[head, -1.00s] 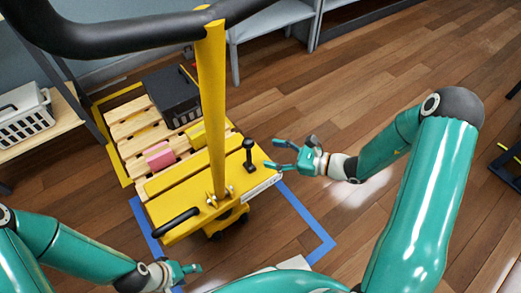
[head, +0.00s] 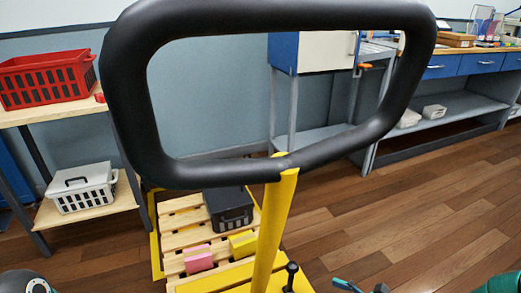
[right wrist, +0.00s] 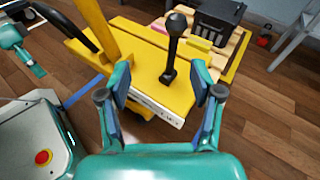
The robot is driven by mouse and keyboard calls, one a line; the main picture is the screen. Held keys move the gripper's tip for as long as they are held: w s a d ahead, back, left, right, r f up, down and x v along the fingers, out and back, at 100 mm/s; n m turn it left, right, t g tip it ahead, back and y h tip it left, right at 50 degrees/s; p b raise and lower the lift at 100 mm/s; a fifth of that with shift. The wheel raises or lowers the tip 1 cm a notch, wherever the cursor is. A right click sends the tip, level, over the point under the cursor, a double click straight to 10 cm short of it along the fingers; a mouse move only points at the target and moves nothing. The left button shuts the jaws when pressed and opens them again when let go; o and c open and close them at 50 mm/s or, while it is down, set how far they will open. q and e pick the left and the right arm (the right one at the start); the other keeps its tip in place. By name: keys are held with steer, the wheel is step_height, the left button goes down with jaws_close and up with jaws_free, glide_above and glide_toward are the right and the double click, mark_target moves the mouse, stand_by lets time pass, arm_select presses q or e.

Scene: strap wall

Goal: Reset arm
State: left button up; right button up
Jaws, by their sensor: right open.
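My right gripper (right wrist: 161,88) is open and empty in the right wrist view. Its two fingers stand apart, framing a black lever (right wrist: 172,45) on the yellow pallet truck (right wrist: 140,68); no contact shows. In the head view only a part of the right gripper (head: 345,285) shows at the bottom edge, right of the lever (head: 291,275). My left gripper (right wrist: 34,66) shows small at the upper left of the right wrist view, beside the truck; its finger opening is unclear. It is out of the head view.
The truck's black loop handle (head: 120,95) and yellow post (head: 274,235) rise close before the head. A wooden pallet (head: 180,222) carries a dark crate (head: 230,207), a pink block (head: 198,259) and a yellow block (head: 243,243). A shelf (head: 45,117) stands left. Floor (head: 430,200) at right is clear.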

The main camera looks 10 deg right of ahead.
steer(key=s+a+f+n+g+h, duration=0.2)
steer(key=s+a+f+n+g, duration=0.4)
steer(key=s+f, duration=0.25)
steer(key=s+a+f+n+g+h, duration=0.3)
steer(key=s+a+f+n+g, duration=0.1)
steer(key=s+f+n+g, duration=0.4)
steer(key=w+a+f+n+t+h, duration=0.1)
steer(key=w+a+n+t+h, duration=0.2)
steer(key=n, duration=0.7)
step_height(320, 180, up, 31)
steer(key=t+p, duration=0.1)
steer(key=p, duration=3)
steer(key=shift+s+d+m+y+p, duration=0.2)
steer(key=shift+s+m+y+p, duration=0.1)
steer(key=shift+s, duration=0.05)
